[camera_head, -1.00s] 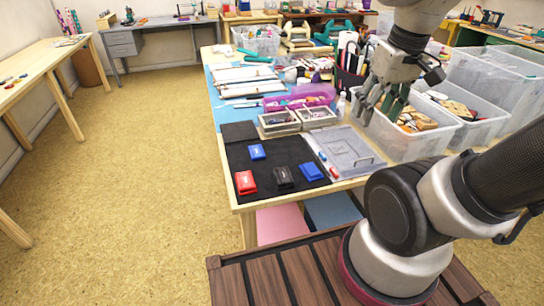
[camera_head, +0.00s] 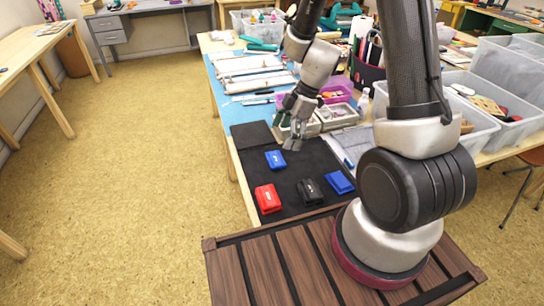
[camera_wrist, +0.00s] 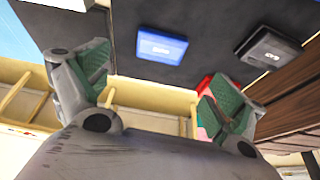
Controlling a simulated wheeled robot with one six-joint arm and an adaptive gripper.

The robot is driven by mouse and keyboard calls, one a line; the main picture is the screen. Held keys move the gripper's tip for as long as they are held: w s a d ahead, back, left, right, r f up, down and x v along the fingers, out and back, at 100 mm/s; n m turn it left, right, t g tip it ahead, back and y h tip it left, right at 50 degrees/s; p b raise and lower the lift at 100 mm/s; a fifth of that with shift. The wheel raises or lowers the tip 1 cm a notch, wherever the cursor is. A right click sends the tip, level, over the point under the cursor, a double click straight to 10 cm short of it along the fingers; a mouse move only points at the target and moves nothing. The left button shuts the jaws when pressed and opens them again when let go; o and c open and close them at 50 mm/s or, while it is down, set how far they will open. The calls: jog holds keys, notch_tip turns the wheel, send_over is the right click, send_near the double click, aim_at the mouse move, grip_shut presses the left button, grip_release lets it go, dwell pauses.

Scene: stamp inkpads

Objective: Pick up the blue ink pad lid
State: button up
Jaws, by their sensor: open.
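A second blue piece (camera_head: 340,182) lies at the mat's right side. I cannot tell for sure which is a lid and which a pad base. My gripper (camera_head: 290,132) is open and empty, above the back of the mat, behind the nearer-left blue piece and apart from it. Its two green-padded fingers also show in the wrist view (camera_wrist: 157,82).
A red pad (camera_head: 268,198) and a black pad (camera_head: 309,191) lie on the black mat (camera_head: 250,160) towards the front. Small compartment boxes (camera_head: 336,115) stand behind, near my gripper. Clear bins (camera_head: 470,140) stand at the right. The mat around the blue piece is free.

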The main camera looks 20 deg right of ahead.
aim_at(276, 158)
jog(key=shift+n, duration=0.3)
jog(key=x, duration=0.7)
jog(key=shift+d+f, duration=0.15)
jog(key=shift+f, duration=0.4)
jog(key=shift+c, duration=0.2)
jog(key=c, duration=0.8)
